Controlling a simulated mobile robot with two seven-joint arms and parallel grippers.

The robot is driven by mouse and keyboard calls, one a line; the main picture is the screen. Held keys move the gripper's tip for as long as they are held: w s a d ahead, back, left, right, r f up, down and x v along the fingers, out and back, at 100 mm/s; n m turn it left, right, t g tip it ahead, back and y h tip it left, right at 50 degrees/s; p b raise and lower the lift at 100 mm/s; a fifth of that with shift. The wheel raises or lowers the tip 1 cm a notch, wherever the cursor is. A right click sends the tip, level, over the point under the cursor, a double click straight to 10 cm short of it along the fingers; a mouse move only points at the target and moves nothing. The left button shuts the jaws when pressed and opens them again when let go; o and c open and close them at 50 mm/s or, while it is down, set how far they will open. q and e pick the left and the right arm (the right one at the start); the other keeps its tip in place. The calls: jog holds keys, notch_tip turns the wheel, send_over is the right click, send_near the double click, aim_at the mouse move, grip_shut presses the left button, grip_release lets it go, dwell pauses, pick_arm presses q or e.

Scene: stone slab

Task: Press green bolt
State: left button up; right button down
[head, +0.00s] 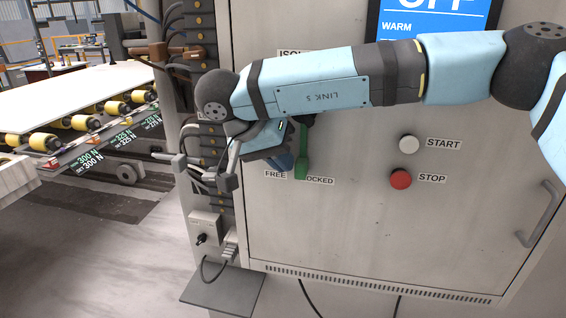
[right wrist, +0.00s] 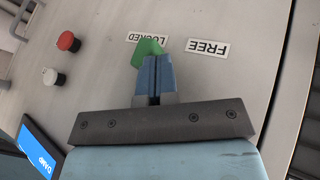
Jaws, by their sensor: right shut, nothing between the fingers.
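The green bolt (head: 302,165) is a green handle on the grey cabinet front, with its lower end by the LOCKED label. My right gripper (head: 285,163) is shut and empty, with its blue fingers just left of the bolt on the FREE side. My left gripper is not in view.
The cabinet has a white START button (head: 409,144), a red STOP button (head: 401,179) and a door handle (head: 537,214) to the right. A screen (head: 435,20) reading WARM is above. A roller conveyor (head: 80,122) bearing a pale slab (head: 75,88) stands left.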

jog(key=v, duration=1.3)
jog(key=shift+s+f, duration=0.1)
